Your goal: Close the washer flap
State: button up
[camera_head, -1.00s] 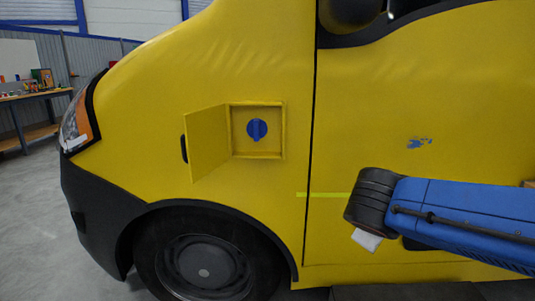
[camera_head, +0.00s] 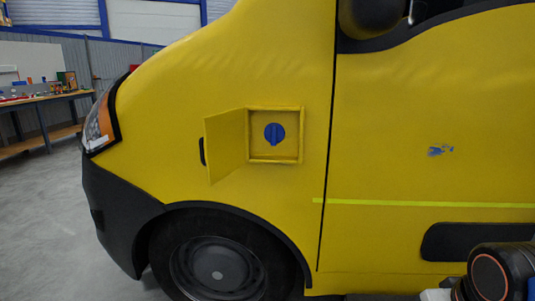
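The washer flap (camera_head: 225,147) is a yellow square door on the front fender of a yellow van. It stands open, swung out to the left of its recess, with a dark handle (camera_head: 202,151) at its left edge. The framed recess (camera_head: 288,156) is uncovered and holds a round blue cap (camera_head: 274,134). Part of my arm shows dark at the lower right corner, well away from the flap. My gripper's fingers are not seen.
The van's front wheel (camera_head: 217,268) and black bumper (camera_head: 115,215) lie below and left of the flap. A side mirror (camera_head: 370,15) juts out at the top. A workbench (camera_head: 40,105) stands at the far left. Grey floor is clear at left.

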aim_at(223, 139)
jog(key=j+z, duration=0.1)
jog(key=j, duration=0.5)
jog(key=j+z, duration=0.15)
jog(key=j, duration=0.5)
jog(key=j+z, duration=0.1)
jog(key=j, duration=0.5)
jog(key=k+j+z, duration=0.1)
jog(key=j, duration=0.5)
jog(key=k+j+z, duration=0.1)
jog(key=j, duration=0.5)
